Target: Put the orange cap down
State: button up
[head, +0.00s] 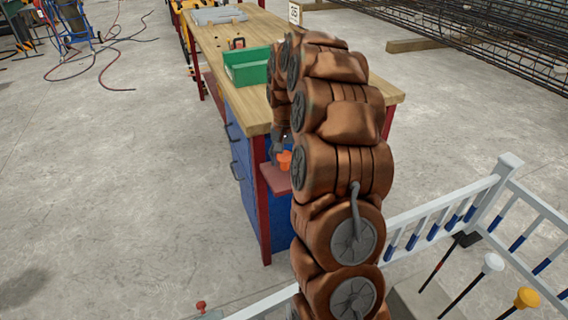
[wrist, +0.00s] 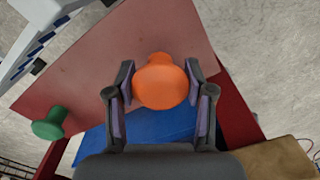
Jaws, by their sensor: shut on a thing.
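The orange cap (wrist: 160,82) sits between the two fingers of my gripper (wrist: 160,100) in the wrist view. The fingers are shut on its sides. Below it is a reddish-brown shelf (wrist: 80,75) at the end of the workbench. I cannot tell whether the cap touches the shelf. In the head view the orange cap (head: 284,160) shows just over the shelf (head: 276,178), left of my arm. My gripper (head: 278,150) is small and partly hidden there by my arm.
A green knob-like cap (wrist: 50,123) stands on the shelf's left part in the wrist view. The workbench (head: 240,100) carries a green bin (head: 248,68). A white railing (head: 440,215) with several hanging rods stands at the right. The floor at left is open.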

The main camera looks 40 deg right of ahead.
aim_at(285, 153)
jog(key=shift+f, duration=0.85)
jog(key=shift+f, duration=0.15)
jog(key=o, duration=0.8)
jog(key=shift+o, duration=0.2)
notch_tip(285, 153, up, 12)
jog(key=shift+r, duration=0.2)
jog(key=s+a+n, duration=0.3)
jog(key=s+a, duration=0.3)
jog(key=a, duration=0.4)
jog(key=s+a+f+n+g, duration=0.1)
jog(key=s+a+n, duration=0.1)
jog(key=s+a, duration=0.3)
jog(key=s+a+f+n+g, duration=0.1)
jog(key=s+a, duration=0.4)
jog(key=s, duration=0.8)
jog(key=s+a+f+n, duration=0.2)
jog(key=s+a, duration=0.3)
jog(key=s, duration=0.4)
jog(key=shift+s+a+f+n+g, duration=0.3)
jog(key=shift+f+n+g, duration=0.1)
jog(key=shift+f, duration=0.1)
